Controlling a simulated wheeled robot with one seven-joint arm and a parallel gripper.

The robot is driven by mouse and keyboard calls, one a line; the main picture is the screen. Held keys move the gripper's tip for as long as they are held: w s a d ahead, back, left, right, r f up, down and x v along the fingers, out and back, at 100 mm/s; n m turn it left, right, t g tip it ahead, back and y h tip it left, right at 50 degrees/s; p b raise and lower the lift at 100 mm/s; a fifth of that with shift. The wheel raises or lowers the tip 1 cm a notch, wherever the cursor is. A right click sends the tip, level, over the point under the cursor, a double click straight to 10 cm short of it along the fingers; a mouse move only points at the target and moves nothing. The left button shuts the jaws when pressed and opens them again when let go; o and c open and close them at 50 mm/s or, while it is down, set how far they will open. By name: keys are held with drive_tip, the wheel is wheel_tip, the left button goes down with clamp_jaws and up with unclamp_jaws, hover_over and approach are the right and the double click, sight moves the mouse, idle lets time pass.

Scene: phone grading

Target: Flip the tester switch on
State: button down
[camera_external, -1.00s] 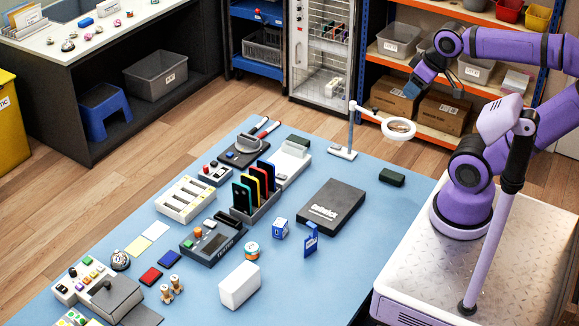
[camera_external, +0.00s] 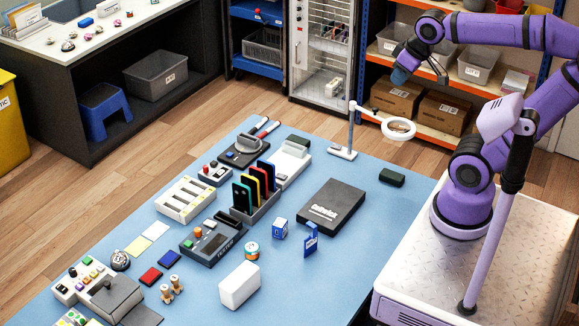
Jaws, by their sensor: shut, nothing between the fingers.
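The dark grey tester (camera_external: 213,243) lies on the blue table in the external view, with its name on the front edge. A green button, a small orange part and a dark slot or screen show on its top. Its switch is too small to make out, so I cannot tell its position. My gripper (camera_external: 402,74) is high up at the upper right, in front of the shelves and far from the tester. It is shut and holds nothing.
A rack of coloured phones (camera_external: 255,195) stands just behind the tester. A magnifier lamp (camera_external: 398,128) rises at the table's back right. A dark flat box (camera_external: 332,206), a white block (camera_external: 240,284) and a blue tag stand (camera_external: 311,240) lie to the right of the tester.

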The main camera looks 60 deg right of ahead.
drive_tip(key=w+a+r+g, duration=0.1)
drive_tip(key=w+a, duration=0.1)
drive_tip(key=w, duration=0.5)
drive_tip(key=w+a+r+g, duration=0.1)
drive_tip(key=w+a, duration=0.2)
drive_tip(key=w, duration=0.5)
drive_tip(key=g, duration=0.4)
hover_over(213, 224)
drive_tip(key=w, duration=0.2)
wheel_tip(213, 224, down, 35)
drive_tip(key=shift+w+d+r, duration=0.1)
drive_tip(key=shift+w+r, duration=0.1)
drive_tip(key=shift+r, duration=0.05)
drive_tip(key=shift+f, duration=0.15)
drive_tip(key=f, duration=0.4)
drive_tip(key=s+f, duration=0.1)
drive_tip(key=f, duration=0.4)
drive_tip(key=s+f, duration=0.1)
drive_tip(key=f, duration=0.3)
drive_tip(key=shift+f, duration=0.3)
